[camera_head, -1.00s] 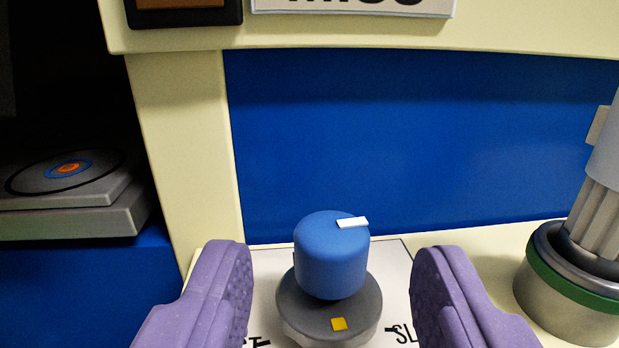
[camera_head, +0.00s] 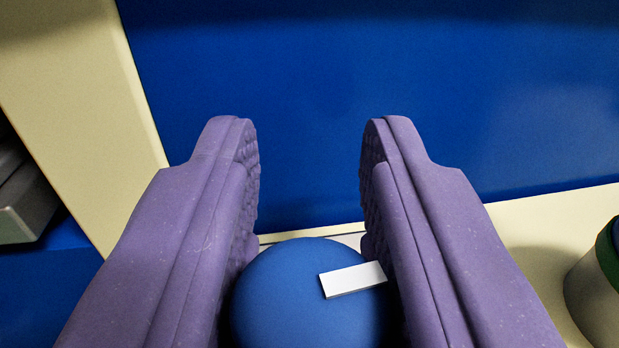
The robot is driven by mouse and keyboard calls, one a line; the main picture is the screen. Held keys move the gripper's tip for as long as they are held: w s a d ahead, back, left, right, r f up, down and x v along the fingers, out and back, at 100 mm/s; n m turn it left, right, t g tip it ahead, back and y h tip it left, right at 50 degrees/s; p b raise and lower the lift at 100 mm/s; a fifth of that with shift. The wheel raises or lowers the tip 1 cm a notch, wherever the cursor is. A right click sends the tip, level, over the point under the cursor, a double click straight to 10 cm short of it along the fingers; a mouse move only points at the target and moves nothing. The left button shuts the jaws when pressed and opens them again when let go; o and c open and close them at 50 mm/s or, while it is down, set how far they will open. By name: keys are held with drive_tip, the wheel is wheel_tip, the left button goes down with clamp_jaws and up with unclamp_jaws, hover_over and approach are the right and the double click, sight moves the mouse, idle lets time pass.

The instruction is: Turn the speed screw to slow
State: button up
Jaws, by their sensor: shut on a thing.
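The speed screw is a blue round knob (camera_head: 285,300) with a white marker bar (camera_head: 352,280) on its top. It sits low in the middle of the view, and the bar points to the right, tilted slightly up. My gripper (camera_head: 310,190) has two purple padded fingers, one on each side of the knob, shut on it. The fingertips reach past the knob toward the blue panel. The grey base under the knob and the lettered plate are mostly hidden now by the knob and fingers.
A blue panel (camera_head: 300,90) stands behind the knob, with a cream post (camera_head: 75,110) at the left. A cream ledge (camera_head: 545,220) runs to the right, where a green-banded round part (camera_head: 600,285) stands. A grey part (camera_head: 30,205) shows at the left edge.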

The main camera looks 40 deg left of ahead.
drive_tip(key=shift+r+m+t+h+p, duration=0.25)
drive_tip(key=shift+m+t+h+p, duration=0.25)
drive_tip(key=shift+h+p, duration=0.1)
drive_tip(key=shift+m+t+h+p, duration=0.4)
drive_tip(key=shift+m+h+p, duration=0.1)
drive_tip(key=shift+h+p, duration=0.1)
drive_tip(key=shift+w+d+f+m+t+h, duration=0.15)
drive_tip(key=shift+d+f+m+t+h, duration=0.1)
drive_tip(key=shift+m+t+h, duration=0.45)
drive_tip(key=o, duration=1)
drive_tip(key=shift+c, duration=0.2)
